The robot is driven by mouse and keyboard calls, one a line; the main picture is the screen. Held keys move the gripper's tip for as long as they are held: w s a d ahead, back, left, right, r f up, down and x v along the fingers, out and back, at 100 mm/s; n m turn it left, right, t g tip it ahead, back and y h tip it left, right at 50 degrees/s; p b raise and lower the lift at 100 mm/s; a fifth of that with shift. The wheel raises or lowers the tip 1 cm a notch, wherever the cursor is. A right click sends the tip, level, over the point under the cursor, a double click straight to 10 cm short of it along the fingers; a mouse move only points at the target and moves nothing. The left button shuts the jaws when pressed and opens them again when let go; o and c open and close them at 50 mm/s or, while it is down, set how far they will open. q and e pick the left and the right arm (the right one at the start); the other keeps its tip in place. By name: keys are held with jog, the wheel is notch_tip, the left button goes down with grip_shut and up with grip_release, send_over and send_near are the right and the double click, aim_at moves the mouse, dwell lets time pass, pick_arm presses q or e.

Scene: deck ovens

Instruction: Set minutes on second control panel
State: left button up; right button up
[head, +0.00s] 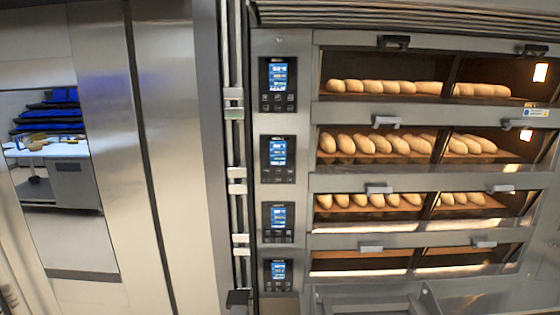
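Several black control panels with lit blue screens are stacked in a column on the left side of the deck oven. The second panel from the top (278,159) has a blue screen with a row of small buttons below it. The top panel (278,84) is above it, and the third (278,222) and the lowest panel (278,275) are below. The screen text is too small to read. Neither of my grippers is in the head view.
The oven decks (390,115) right of the panels have glass fronts and handles. The upper three hold loaves (375,143); the lowest shows none. Vertical pipes (236,180) run left of the panels. A steel door (95,150) with a window stands at left.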

grip_shut()
dwell(1.4)
